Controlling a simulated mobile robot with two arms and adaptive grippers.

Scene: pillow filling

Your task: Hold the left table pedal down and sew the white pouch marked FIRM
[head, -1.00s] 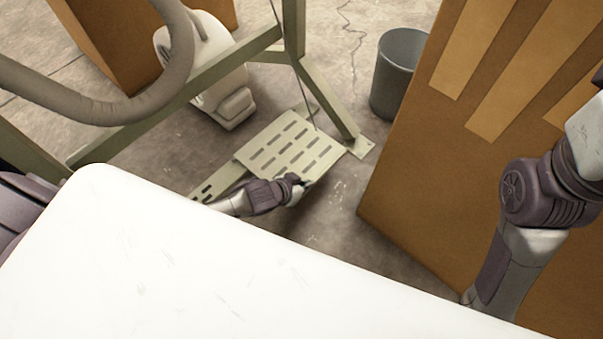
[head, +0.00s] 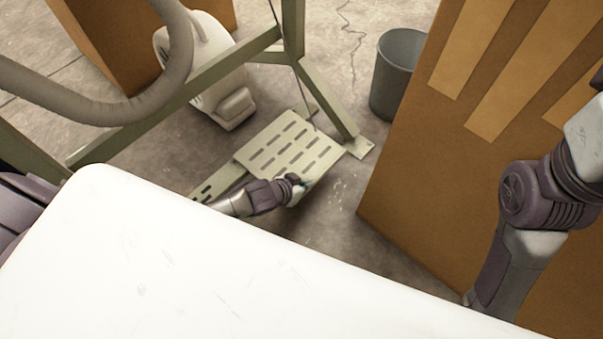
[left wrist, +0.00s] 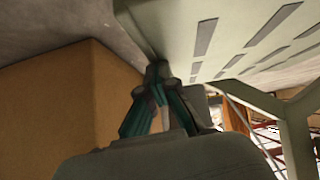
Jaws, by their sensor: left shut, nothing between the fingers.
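The left table pedal (head: 285,140) is a pale grey-green slotted plate near the floor, below the table frame. My left gripper (head: 305,184) is at the pedal's near right edge. In the left wrist view its teal-sided dark fingers (left wrist: 158,70) are shut with nothing between them. There the slotted pedal (left wrist: 215,30) fills the upper right, close to the fingertips; I cannot tell whether they touch it. My right arm comes down at the right of the head view, its gripper hidden. The white pouch marked FIRM is not in view.
Grey-green frame legs (head: 328,95) stand behind the pedal. A grey bin (head: 398,75) stands at the back. A large brown box (head: 430,190) is on the right. A thick hose (head: 140,105) and a white machine part (head: 215,80) are at upper left. Some floor is clear right of the pedal.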

